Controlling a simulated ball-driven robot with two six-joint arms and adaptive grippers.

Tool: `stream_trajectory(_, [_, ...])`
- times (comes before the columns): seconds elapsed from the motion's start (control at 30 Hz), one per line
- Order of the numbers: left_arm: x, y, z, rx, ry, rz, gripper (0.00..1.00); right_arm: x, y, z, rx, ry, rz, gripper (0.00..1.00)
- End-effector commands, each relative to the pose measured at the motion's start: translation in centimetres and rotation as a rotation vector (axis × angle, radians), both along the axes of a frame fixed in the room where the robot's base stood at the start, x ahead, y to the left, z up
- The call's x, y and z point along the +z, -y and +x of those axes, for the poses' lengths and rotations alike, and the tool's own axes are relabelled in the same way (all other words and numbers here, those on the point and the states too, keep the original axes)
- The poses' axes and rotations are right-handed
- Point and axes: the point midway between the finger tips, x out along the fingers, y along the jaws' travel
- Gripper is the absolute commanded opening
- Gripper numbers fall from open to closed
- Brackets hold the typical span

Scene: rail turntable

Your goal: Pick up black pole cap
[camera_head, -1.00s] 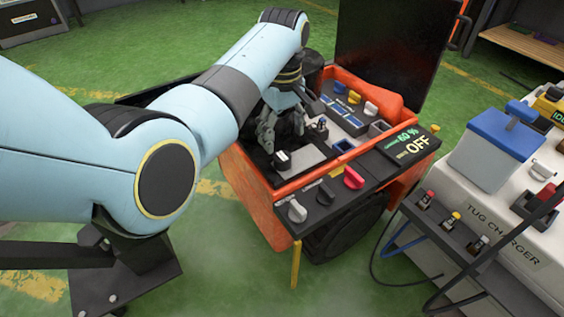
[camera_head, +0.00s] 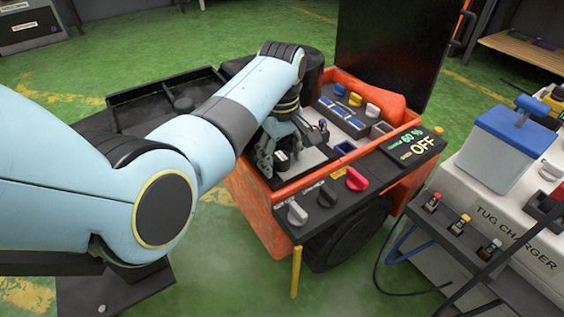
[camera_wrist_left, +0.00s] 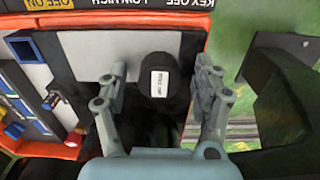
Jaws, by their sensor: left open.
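The black pole cap (camera_wrist_left: 157,88) is a dark rounded piece with a white label, on a light grey panel inside the orange cart. In the head view the cap (camera_head: 282,157) shows partly, at the front left of the cart's bay. My left gripper (camera_head: 273,160) reaches down from above, right by the cap. In the left wrist view my left gripper (camera_wrist_left: 160,78) is open, with one finger on each side of the cap and a gap on both sides. I cannot tell its exact height over the panel. My right gripper is not in view.
The orange cart (camera_head: 262,215) has a front panel with knobs (camera_head: 357,179) and a raised dark lid (camera_head: 387,50). Blue parts and more knobs lie in the bay behind the gripper. The white charger (camera_head: 520,225) stands at the right.

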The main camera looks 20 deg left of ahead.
Motion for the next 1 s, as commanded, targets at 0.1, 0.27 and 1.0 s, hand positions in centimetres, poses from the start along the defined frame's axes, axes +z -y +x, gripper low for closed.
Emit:
stream_trajectory(0.1, [0.04, -0.01, 0.03, 0.0, 0.001, 0.0, 0.67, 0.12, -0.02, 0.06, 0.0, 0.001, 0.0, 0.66])
stream_trajectory(0.27, [0.06, -0.01, 0.03, 0.0, 0.001, 0.0, 0.59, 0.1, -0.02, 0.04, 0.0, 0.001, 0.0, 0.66])
stream_trajectory(1.0, [0.77, -0.01, 0.07, 0.0, 0.002, 0.0, 0.22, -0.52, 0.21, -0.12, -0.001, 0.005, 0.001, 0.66])
